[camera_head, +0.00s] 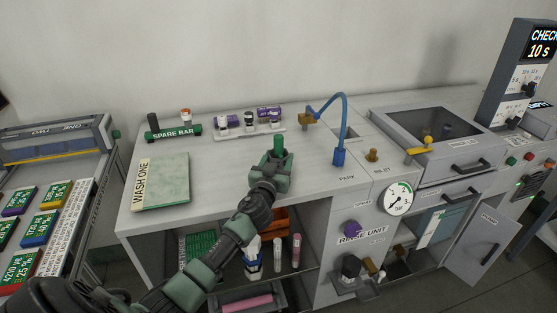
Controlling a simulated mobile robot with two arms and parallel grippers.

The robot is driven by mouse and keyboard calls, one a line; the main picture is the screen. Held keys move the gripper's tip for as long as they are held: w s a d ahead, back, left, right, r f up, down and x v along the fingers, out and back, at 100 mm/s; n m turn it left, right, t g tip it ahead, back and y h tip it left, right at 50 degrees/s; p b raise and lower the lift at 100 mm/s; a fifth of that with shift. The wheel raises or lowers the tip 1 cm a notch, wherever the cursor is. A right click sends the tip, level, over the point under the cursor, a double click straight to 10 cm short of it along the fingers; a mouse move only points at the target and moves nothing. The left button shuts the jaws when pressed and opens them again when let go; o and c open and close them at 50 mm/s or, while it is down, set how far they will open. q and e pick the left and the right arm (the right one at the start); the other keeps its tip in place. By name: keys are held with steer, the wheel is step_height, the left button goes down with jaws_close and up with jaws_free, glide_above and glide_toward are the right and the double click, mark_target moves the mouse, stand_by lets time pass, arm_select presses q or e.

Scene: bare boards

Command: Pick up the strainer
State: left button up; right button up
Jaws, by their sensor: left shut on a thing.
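My left gripper (275,156) is over the front part of the white bench top, its arm coming in from the lower left. It is shut on a small upright green piece (278,143) that shows at its tip. Most of what it holds is hidden by the gripper, so I cannot tell whether this is the strainer. No other thing in view is clearly a strainer. My right gripper is not in view.
A WASH ONE board (160,182) lies left on the bench (225,150). A SPARE BAR block (173,133) and a rack (248,132) stand behind. A blue hose (345,115), gauge (398,198) and open-topped basin (400,125) are right. Open shelves lie below.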

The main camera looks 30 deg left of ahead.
mark_target(277, 139)
arm_select(q)
step_height(277, 139, up, 8)
steer(key=shift+p, duration=0.8)
step_height(277, 139, up, 12)
steer(key=s+d+f+m+h, duration=0.1)
steer(key=s+d+f+h, duration=0.1)
steer(key=s+d+f, duration=0.4)
steer(key=s+d+f+m+h, duration=0.1)
steer(key=s+d+f+h, duration=0.1)
steer(key=s+d+f, duration=0.35)
steer(key=s+d+f+m+h, duration=0.1)
steer(key=s+d+f, duration=0.1)
steer(key=s+d, duration=0.4)
steer(key=s+d+f+m+t+h, duration=0.1)
steer(key=s+d, duration=0.5)
steer(key=s, duration=0.7)
steer(key=shift+s+f, duration=0.25)
steer(key=shift+f, duration=0.55)
